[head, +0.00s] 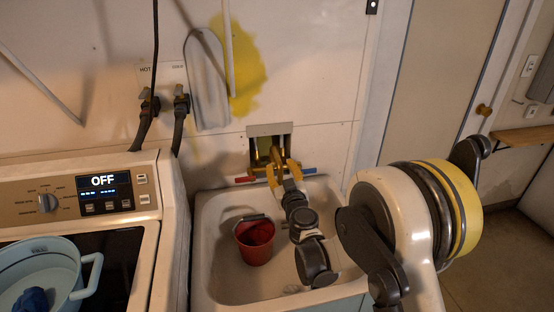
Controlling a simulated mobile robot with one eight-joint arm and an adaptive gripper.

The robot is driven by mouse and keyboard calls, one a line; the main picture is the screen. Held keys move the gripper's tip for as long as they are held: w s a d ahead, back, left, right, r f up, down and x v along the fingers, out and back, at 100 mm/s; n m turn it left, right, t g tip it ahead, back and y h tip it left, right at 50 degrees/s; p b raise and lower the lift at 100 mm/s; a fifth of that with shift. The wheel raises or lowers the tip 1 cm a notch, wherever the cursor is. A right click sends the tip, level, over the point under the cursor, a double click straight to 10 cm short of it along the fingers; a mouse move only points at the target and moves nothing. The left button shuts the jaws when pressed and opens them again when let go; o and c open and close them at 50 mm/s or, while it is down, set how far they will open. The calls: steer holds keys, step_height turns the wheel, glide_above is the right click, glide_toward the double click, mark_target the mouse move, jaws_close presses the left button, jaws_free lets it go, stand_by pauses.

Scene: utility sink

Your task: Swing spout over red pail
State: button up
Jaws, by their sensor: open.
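A red pail (255,243) with a dark handle stands upright in the left part of the white sink (209,262). The tap is at the wall behind the sink, with a red handle (245,180) on its left and a blue handle (309,171) on its right. My gripper (280,171) has yellow fingers and is at the tap, between the two handles. The fingers are apart. The spout is mostly hidden by or hard to tell from the fingers, and I cannot tell whether they touch it. The pail is below and left of my gripper.
A washing machine (150,228) stands left of the sink, with a light-blue basin (38,270) on it. Hoses (146,122) hang from wall valves above. A wall recess (270,130) is behind the tap. A door (440,85) is at the right.

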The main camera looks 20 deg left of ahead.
mark_target(276, 156)
steer(key=b+x, duration=0.1)
steer(key=x, duration=0.5)
steer(key=shift+w, duration=0.2)
jaws_close()
